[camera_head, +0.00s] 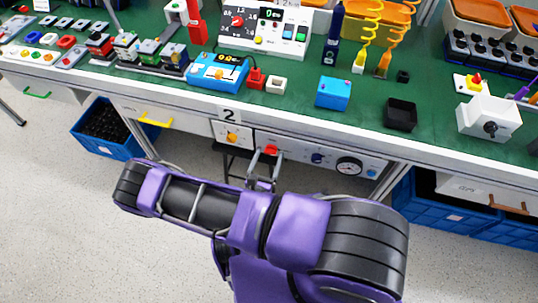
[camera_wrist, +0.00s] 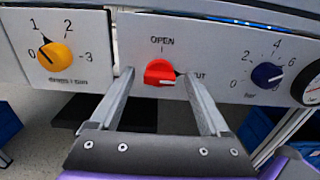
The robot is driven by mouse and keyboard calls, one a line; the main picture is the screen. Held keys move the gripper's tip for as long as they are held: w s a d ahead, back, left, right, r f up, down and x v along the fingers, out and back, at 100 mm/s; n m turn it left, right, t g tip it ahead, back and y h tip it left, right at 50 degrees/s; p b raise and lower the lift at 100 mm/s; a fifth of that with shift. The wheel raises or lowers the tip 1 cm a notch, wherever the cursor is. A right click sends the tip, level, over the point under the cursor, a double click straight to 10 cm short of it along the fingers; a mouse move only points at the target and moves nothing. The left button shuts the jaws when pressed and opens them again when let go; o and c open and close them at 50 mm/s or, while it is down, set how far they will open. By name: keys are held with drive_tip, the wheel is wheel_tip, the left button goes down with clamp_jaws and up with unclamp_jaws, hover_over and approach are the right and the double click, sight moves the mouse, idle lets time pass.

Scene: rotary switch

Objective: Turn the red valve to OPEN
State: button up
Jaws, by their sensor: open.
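The red valve (camera_wrist: 160,73) is a round knob on a white panel under the bench, in the middle of the wrist view. OPEN is printed above it with a tick. Its dark pointer faces right, toward a label partly hidden by my right finger, of which "UT" shows. In the head view the valve (camera_head: 271,149) sits on the panel's left part. My gripper (camera_wrist: 157,77) is open, with one finger on each side of the valve. A gap shows at the left finger; the right fingertip is close to the pointer, and I cannot tell whether they touch.
A yellow knob (camera_wrist: 56,56) with a numbered scale is left of the valve. A dark blue knob (camera_wrist: 267,74) and a gauge (camera_wrist: 312,92) are to the right. The green bench top (camera_head: 290,107), crowded with devices, overhangs the panel. Blue crates (camera_head: 108,128) stand below.

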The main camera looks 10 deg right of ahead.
drive_tip(key=shift+w+d, duration=0.2)
drive_tip(key=shift+w, duration=0.1)
clamp_jaws()
